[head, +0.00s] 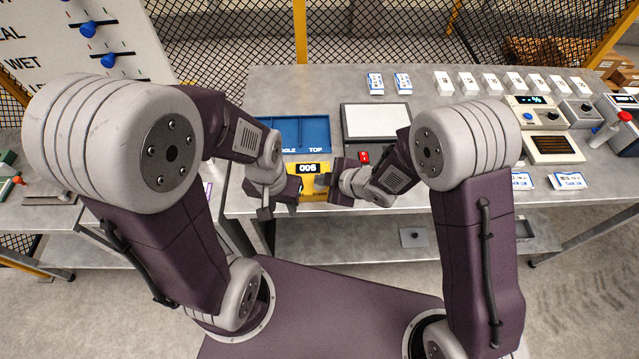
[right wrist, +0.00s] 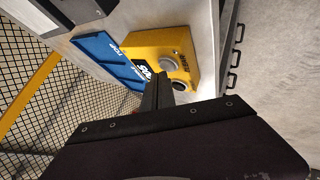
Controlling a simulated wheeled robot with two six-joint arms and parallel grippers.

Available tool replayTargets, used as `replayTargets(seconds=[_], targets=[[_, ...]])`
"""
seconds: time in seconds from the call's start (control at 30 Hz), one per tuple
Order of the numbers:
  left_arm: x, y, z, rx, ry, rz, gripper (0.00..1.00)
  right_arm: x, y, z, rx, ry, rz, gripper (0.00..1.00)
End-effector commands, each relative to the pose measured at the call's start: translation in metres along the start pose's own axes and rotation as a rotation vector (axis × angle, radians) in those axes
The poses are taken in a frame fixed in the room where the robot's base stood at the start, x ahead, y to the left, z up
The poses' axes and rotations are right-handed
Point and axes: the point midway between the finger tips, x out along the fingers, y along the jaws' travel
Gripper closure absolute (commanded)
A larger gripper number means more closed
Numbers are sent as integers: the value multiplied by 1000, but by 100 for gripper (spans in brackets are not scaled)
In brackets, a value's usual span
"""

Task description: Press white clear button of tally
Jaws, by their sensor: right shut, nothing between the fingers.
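The yellow tally (head: 307,168) sits near the front edge of the metal bench, its dark display reading 006. In the right wrist view the yellow tally (right wrist: 184,42) shows a pale round button (right wrist: 170,64) and a darker round button (right wrist: 180,85) beside it. My right gripper (head: 322,183) is shut and empty at the tally's right side. In the right wrist view its closed fingers (right wrist: 158,78) overlap the tally close to the buttons; contact cannot be told. My left gripper (head: 265,212) is at the tally's left, by the bench edge; its jaw opening is unclear.
A blue tray (head: 301,131) lies behind the tally. A grey-white panel (head: 376,121) and a small red item (head: 364,157) are to its right. Cards and control boxes (head: 537,110) stand farther right. A mesh fence (head: 350,35) runs behind the bench.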

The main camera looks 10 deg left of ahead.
Motion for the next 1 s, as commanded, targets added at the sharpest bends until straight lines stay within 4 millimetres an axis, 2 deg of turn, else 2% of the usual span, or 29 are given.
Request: replayTargets(seconds=[0.67,1.0], targets=[[9,0,1,0,0,0,64,6,-5,5,0,-1,-1,100],[7,0,1,0,0,0,64,5,-4,4,0,-1,-1,100]])
